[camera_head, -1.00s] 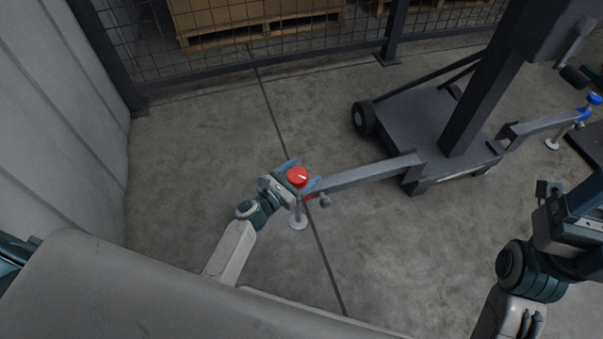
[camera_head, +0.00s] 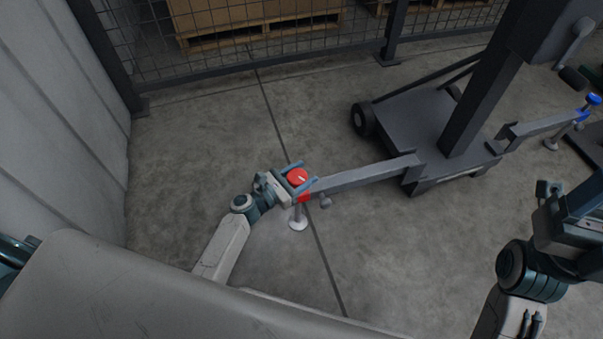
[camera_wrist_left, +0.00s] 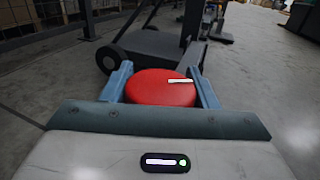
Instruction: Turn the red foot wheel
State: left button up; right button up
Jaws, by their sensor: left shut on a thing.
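The red foot wheel (camera_head: 297,177) is a round disc with a white mark, on top of the foot at the end of a grey outrigger arm (camera_head: 365,174). The wheel also shows in the left wrist view (camera_wrist_left: 160,88), where its white mark points right. My left gripper (camera_head: 301,175) is shut on the wheel, one blue finger on each side of its rim. A round foot pad (camera_head: 298,224) on a post stands below the wheel. My right arm is at the right edge; its gripper (camera_head: 548,188) shows only partly and its fingers are unclear.
The outrigger joins a dark wheeled base with a mast (camera_head: 484,100). A blue foot wheel (camera_head: 594,99) tops another outrigger at the right. A mesh fence (camera_head: 240,55) stands behind, a pale wall (camera_head: 62,120) at left. Concrete floor around the red wheel is open.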

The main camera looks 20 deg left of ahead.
pick_arm(q)
jog(key=m+g+h, duration=0.4)
jog(key=g+h, duration=0.1)
jog(key=shift+s+d+m+g+b, duration=0.2)
jog(key=shift+m+g+b, duration=0.1)
jog(key=shift+m+b, duration=0.1)
jog(key=shift+s+m+g+h, duration=0.1)
jog(key=shift+m+g+h, duration=0.2)
jog(key=shift+m+g, duration=0.3)
jog(key=shift+g, duration=0.3)
jog(key=o, duration=1)
jog(key=shift+c, duration=0.2)
jog(key=p+v, duration=0.2)
jog(key=v, duration=0.8)
jog(key=shift+s+a, duration=0.2)
jog(key=shift+a, duration=0.15)
